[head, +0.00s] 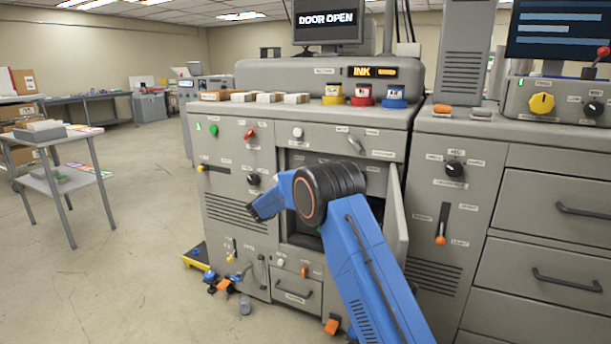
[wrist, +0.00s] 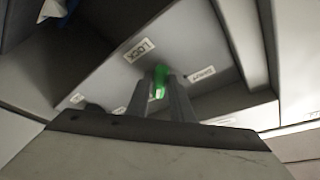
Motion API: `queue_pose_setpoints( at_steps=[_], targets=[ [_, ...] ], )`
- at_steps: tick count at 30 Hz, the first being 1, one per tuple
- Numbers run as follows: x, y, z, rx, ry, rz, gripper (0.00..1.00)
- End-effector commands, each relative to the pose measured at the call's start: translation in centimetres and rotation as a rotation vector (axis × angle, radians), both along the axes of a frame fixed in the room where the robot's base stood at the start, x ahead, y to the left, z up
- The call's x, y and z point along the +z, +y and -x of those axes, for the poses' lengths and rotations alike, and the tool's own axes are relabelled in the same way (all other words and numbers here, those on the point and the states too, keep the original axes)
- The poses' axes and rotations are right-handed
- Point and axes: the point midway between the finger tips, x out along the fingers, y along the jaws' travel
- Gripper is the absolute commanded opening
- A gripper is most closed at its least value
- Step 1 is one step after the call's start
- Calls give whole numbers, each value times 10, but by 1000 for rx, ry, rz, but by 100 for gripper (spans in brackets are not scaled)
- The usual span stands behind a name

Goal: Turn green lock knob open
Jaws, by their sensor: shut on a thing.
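A green lock knob (wrist: 160,82) shows in the wrist view on a grey panel beside a "LOCK" label (wrist: 140,50). The two grey fingers of my gripper (wrist: 162,96) are closed around it, one on each side. The fingers hide part of the knob, so its exact turn is hard to read. In the head view my blue arm reaches into the open compartment (head: 307,160) of the grey machine, and my arm hides the gripper and nearly all of the knob there.
The machine's door (head: 396,215) stands open to the right of my arm. A screen (head: 327,20) reads "DOOR OPEN". Ink pots, including a red one (head: 363,97), stand on the machine top. A side table (head: 52,152) is at left, with clear floor between.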

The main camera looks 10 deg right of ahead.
Motion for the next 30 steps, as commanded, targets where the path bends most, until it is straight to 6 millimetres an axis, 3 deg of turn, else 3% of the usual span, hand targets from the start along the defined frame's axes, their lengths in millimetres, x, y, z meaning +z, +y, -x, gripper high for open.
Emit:
queue_pose_setpoints(
  at_steps=[1, 3, 16, 30],
  targets=[
    [-1, 0, 0, -1, 1, 0, 23],
    [-1, 0, 0, -1, 1, 0, 39],
    [-2, 7, 4, 2, 2, 0, 39],
    [-25, 72, 55, 3, 2, 0, 39]
  ],
)
